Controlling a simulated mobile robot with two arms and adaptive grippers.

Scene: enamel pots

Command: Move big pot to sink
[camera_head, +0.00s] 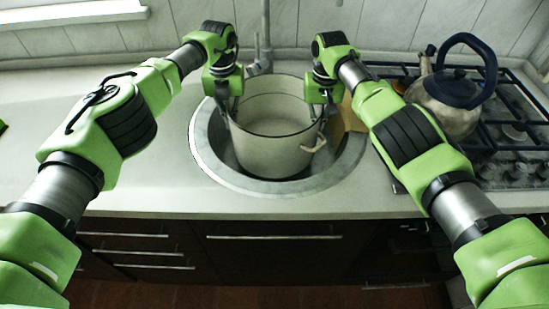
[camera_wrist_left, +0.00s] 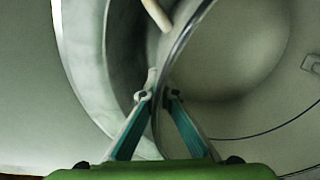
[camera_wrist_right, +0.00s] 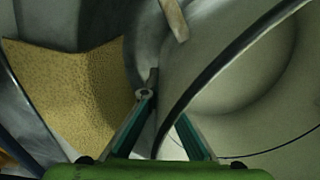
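The big pot (camera_head: 270,150), pale enamel with a dark rim, stands upright inside the round sink (camera_head: 205,150), its rim above the sink's edge. My left gripper (camera_head: 229,100) straddles the pot's left rim, one finger inside and one outside. In the left wrist view its fingertips (camera_wrist_left: 158,97) are apart, with the rim between them. My right gripper (camera_head: 317,105) straddles the right rim likewise; in the right wrist view its fingertips (camera_wrist_right: 163,106) are apart with the rim between. A pot handle (camera_head: 316,144) shows at the front right. The pot's base is partly hidden by the sink rim.
A faucet (camera_head: 264,40) rises behind the pot. A kettle (camera_head: 447,100) with a dark lid and handle stands on the stove (camera_head: 515,130) at the right. The counter (camera_head: 150,170) left of the sink is clear.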

